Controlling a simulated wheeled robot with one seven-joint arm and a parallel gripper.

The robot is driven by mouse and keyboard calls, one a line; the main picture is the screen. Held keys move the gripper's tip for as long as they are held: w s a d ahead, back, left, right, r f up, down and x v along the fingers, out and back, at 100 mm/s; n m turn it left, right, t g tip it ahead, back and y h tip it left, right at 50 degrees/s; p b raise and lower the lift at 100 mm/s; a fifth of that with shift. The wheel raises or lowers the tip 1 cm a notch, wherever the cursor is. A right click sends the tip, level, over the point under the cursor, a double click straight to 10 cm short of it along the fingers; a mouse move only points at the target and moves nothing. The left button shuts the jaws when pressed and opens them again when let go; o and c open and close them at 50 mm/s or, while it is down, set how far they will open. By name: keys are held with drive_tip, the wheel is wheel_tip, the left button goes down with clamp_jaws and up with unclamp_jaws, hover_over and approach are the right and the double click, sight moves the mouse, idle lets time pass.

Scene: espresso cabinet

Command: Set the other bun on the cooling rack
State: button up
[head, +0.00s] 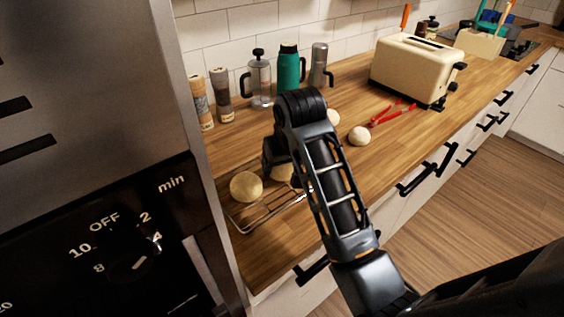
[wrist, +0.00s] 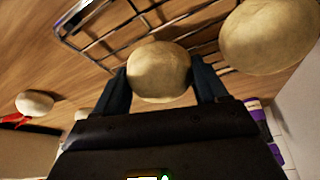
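The cooling rack (head: 243,229) is a wire rack on the wooden counter, and it also shows in the wrist view (wrist: 84,47). One round, pale-brown bun (head: 246,187) sits on its left part and shows at the upper right of the wrist view (wrist: 270,36). My gripper (head: 277,166) is over the rack's far right part, its fingers against both sides of another bun (head: 283,173). In the wrist view this bun (wrist: 158,72) sits between the fingertips. My arm partly hides it in the head view. I cannot tell whether it touches the wires.
Two paler round pieces (head: 359,136) lie on the counter to the right, beside red tongs (head: 392,113). Shakers (head: 220,86), a French press (head: 260,78), and a green bottle (head: 288,68) stand along the wall. A cream toaster (head: 412,68) is farther right. The oven (head: 110,240) borders the left.

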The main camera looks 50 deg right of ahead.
drive_tip(key=o, duration=0.4)
drive_tip(key=shift+r, duration=0.1)
